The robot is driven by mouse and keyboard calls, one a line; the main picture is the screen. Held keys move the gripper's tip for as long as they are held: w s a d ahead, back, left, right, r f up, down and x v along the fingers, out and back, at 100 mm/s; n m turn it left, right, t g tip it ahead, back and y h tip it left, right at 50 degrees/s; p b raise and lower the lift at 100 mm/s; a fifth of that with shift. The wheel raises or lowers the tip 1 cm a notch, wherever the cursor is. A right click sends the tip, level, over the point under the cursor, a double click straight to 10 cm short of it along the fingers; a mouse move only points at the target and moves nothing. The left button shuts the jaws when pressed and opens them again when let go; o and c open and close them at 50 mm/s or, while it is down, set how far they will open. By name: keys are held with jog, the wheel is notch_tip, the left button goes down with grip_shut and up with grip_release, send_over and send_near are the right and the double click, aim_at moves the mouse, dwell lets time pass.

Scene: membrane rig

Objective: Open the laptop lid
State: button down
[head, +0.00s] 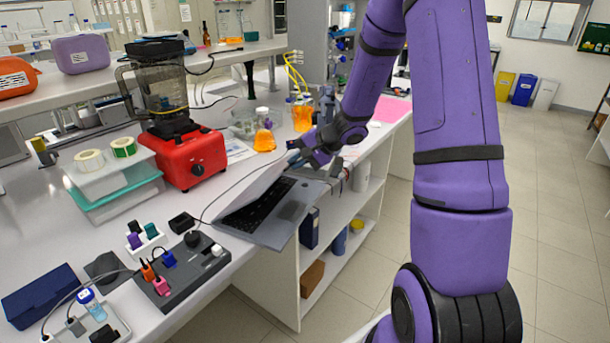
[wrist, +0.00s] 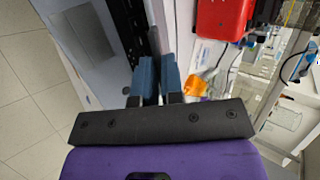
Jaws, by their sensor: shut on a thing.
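The laptop (head: 272,208) stands on the bench near its front edge, with its keyboard and touchpad showing. Its lid (head: 250,190) is partly open, raised at a slant on the left side of the keyboard. My gripper (head: 298,158) is at the far end of the lid, shut on the lid's edge; the exact contact is small and partly hidden in the head view. In the wrist view, the blue fingers of my gripper (wrist: 158,78) are close together beside the laptop base (wrist: 85,45), whose touchpad and dark keyboard show at the upper left.
A red blender (head: 190,155) stands behind the laptop, with an orange flask (head: 264,141) further right. A cable runs behind the lid. Open floor lies right of the bench.

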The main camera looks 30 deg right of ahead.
jog(key=w+a+r+g+h, duration=0.3)
jog(key=w+a, duration=0.4)
jog(key=w, duration=0.4)
jog(key=w+a+r+m+g+h, duration=0.1)
jog(key=w+a+r+g+h, duration=0.2)
jog(key=w, duration=0.8)
jog(key=shift+a+r+g, duration=1)
jog(key=shift+a+g, duration=0.7)
jog(key=shift+a, duration=0.25)
jog(key=c, duration=1.2)
grip_release()
jog(key=shift+w, duration=0.1)
jog(key=shift+c, duration=0.2)
jog(key=v, duration=1)
jog(key=shift+r, duration=0.4)
jog(key=shift+d+r, duration=0.1)
